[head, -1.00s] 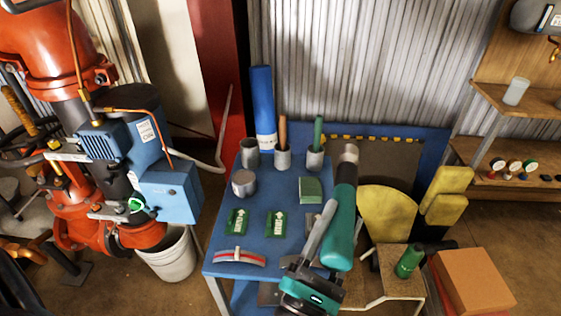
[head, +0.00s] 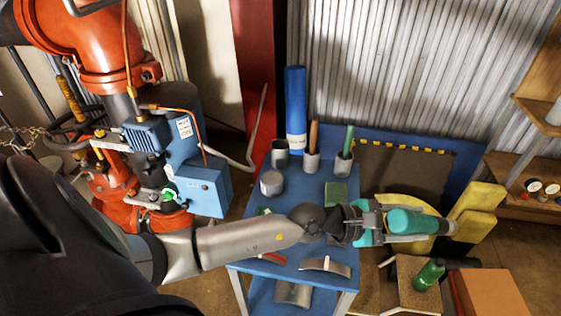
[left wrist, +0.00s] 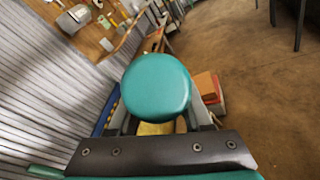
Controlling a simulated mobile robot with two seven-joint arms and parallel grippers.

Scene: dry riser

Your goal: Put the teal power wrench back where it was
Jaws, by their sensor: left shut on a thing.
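The teal power wrench (head: 407,221) is held by my left gripper (head: 370,222) in the head view. It lies roughly level across the picture, its grey nose (head: 440,226) pointing right. It shows over the right side of the blue table (head: 240,240) and beyond, in front of a yellow chair. I cannot tell its height. In the left wrist view a round teal part of the wrench (left wrist: 157,87) fills the middle, just beyond the gripper. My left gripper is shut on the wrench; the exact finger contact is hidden. My right gripper is not in view.
Grey cups with brown (head: 313,135) and green (head: 348,140) handles, a blue roll (head: 296,110) and a grey can (head: 271,183) stand on the table. My left arm covers part of its front. A green bottle (head: 428,273) stands on a wooden seat. Red pipework (head: 110,45) is at left.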

